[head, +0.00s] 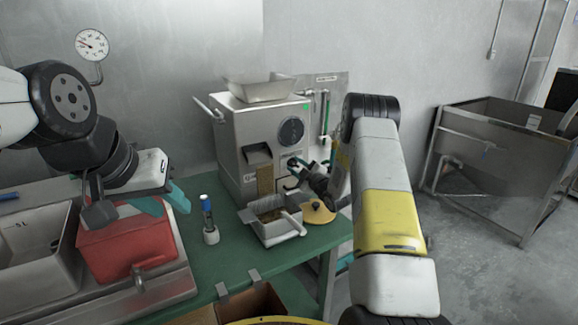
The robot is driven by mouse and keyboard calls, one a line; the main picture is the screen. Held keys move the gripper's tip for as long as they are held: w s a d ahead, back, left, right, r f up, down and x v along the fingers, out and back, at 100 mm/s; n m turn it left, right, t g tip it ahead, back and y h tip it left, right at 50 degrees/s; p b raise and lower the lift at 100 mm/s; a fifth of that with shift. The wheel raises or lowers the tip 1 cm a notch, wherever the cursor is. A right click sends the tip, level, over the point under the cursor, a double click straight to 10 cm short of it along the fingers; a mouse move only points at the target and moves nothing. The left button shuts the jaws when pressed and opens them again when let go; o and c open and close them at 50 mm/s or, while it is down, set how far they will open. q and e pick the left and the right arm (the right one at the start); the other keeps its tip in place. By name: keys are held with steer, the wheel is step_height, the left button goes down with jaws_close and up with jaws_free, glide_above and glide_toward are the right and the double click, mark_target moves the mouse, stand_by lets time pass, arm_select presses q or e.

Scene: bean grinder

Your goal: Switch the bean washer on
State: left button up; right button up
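A grey metal machine (236,131) stands on the green table against the back wall. It has a tray-like hopper (262,90) on top, a round dark dial and a small green light (306,106). I cannot tell for sure that this is the bean washer. My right gripper (296,177) is at the lower right of its front, close to a small round knob (292,163); contact and finger opening are unclear. My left gripper (164,201) has its teal fingers apart, with nothing seen between them, above and beside a red box (125,248) with a tap.
A metal bin (35,250) is far left. Pipes (325,112) stand right of the machine; a steel tank (480,165) is beyond.

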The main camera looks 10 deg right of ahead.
steer(key=shift+s, duration=0.1)
steer(key=v, duration=0.7)
steer(key=shift+s+d, duration=0.15)
steer(key=shift+s, duration=0.1)
step_height(320, 180, up, 12)
steer(key=s+d+m+g+h, duration=0.2)
steer(key=m+h, duration=0.2)
steer(key=s+r+m+g+h, duration=0.2)
steer(key=s+r+m, duration=0.2)
steer(key=s+r, duration=0.4)
steer(key=s+a+m+g, duration=0.3)
steer(key=s, duration=1.3)
steer(key=s+a+m+g+y, duration=0.1)
steer(key=s+a+m+g, duration=0.2)
steer(key=s, duration=1.3)
steer(key=shift+a+r, duration=0.3)
steer(key=shift+a, duration=0.2)
